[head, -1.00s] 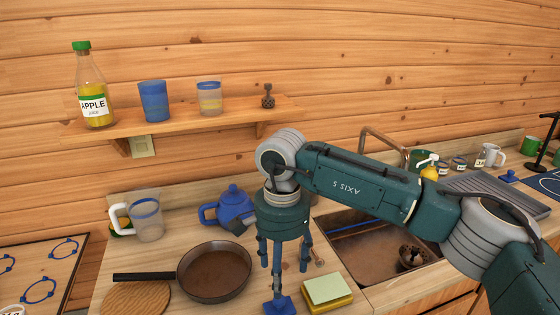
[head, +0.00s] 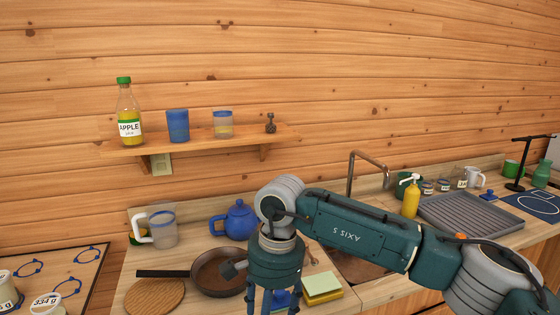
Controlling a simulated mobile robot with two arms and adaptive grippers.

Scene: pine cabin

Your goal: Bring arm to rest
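My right arm (head: 345,230) comes in from the right and reaches across the counter in front of the sink. Its wrist bends down to my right gripper (head: 271,303), which points downward over the counter. The gripper's fingers run off the bottom edge, so their tips are hidden and I cannot tell whether they are open or shut. A blue object (head: 284,299) shows partly behind the fingers; I cannot tell whether they touch it. My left gripper is not in view.
A frying pan (head: 207,277) is left of the gripper, with a blue teapot (head: 236,221) behind. A yellow sponge (head: 321,289) lies just right. A faucet (head: 351,175), soap bottle (head: 411,201) and drying mat (head: 470,214) are farther right. A shelf (head: 197,141) hangs above.

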